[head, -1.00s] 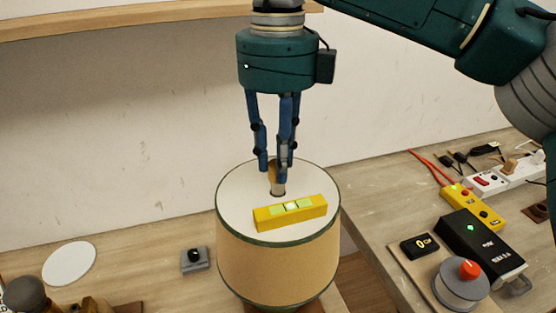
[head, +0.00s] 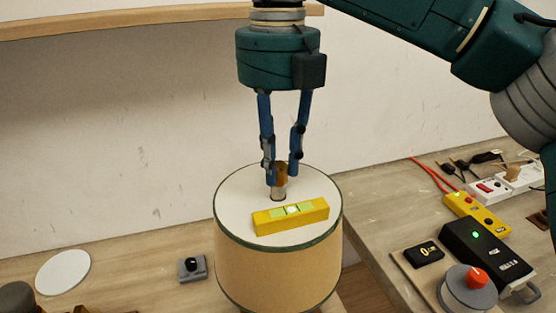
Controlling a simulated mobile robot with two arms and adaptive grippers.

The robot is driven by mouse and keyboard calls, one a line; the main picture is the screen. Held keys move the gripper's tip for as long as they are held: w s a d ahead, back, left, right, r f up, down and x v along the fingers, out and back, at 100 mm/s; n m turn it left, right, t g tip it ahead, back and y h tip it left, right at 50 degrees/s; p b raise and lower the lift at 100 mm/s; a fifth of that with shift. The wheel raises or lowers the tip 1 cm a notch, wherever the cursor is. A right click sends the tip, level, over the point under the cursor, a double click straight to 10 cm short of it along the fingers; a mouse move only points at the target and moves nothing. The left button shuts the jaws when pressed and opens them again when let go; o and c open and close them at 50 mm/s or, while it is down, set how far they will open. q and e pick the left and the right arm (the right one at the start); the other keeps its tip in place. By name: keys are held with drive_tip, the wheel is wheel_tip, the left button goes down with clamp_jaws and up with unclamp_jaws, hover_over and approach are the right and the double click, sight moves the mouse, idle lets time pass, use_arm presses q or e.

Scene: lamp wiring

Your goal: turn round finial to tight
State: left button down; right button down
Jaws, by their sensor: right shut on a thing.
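The round finial (head: 281,169) is a small brown-gold knob at the top centre of the lamp shade (head: 235,185). The shade is a tan drum with a white top and dark green rims. My right gripper (head: 281,176) points straight down from above, its blue fingers shut on the finial from both sides. A short pale metal piece shows just below the fingertips. A yellow spirit level (head: 270,222) lies on the shade top, in front of the finial. My left gripper is not in view.
A white disc (head: 63,271) and a small grey switch block (head: 192,269) lie on the bench at left. At right are a black box with a green light (head: 485,247), a red-knobbed dial (head: 468,288), a yellow box (head: 477,213) and a white power strip (head: 490,190).

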sight(278, 165)
drive_tip(key=shift+w+r, duration=0.15)
drive_tip(key=shift+r, duration=0.05)
idle(0.3)
drive_tip(key=c, duration=1.5)
unclamp_jaws()
drive_tip(key=shift+o, duration=0.2)
drive_tip(key=shift+f, duration=0.1)
wheel_tip(278, 165, up, 12)
